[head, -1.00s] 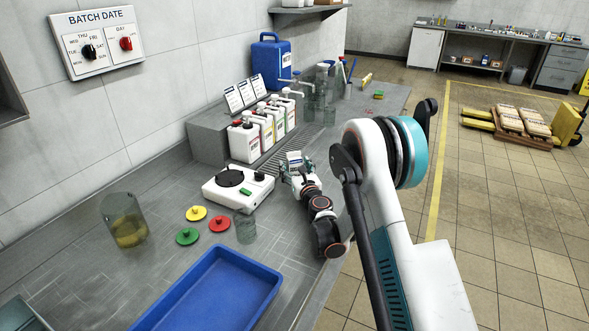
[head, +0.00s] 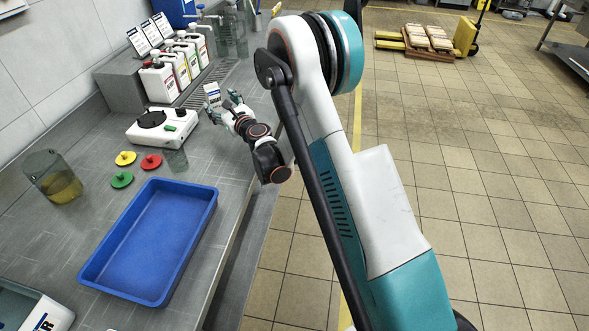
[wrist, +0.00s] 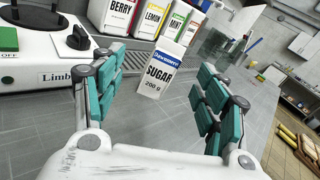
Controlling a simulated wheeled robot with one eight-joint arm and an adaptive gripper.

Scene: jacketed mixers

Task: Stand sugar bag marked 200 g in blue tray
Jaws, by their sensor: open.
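The sugar bag (wrist: 158,72), white with a blue band and marked 200 g, stands on the bench between my open fingers in the wrist view, a little beyond the palm. In the head view the sugar bag (head: 212,95) is upright beside my gripper (head: 229,108). My gripper, also in the wrist view (wrist: 160,95), is open with teal pads on both sides; no finger clearly touches the bag. The blue tray (head: 205,222) lies empty near the bench's front edge.
A white hot plate (head: 150,134) is left of my gripper. A glass beaker (head: 175,161) and coloured lids (head: 122,180) lie between it and the tray. Syrup jugs (head: 160,83) stand behind. A glass jar (head: 52,178) stands at left.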

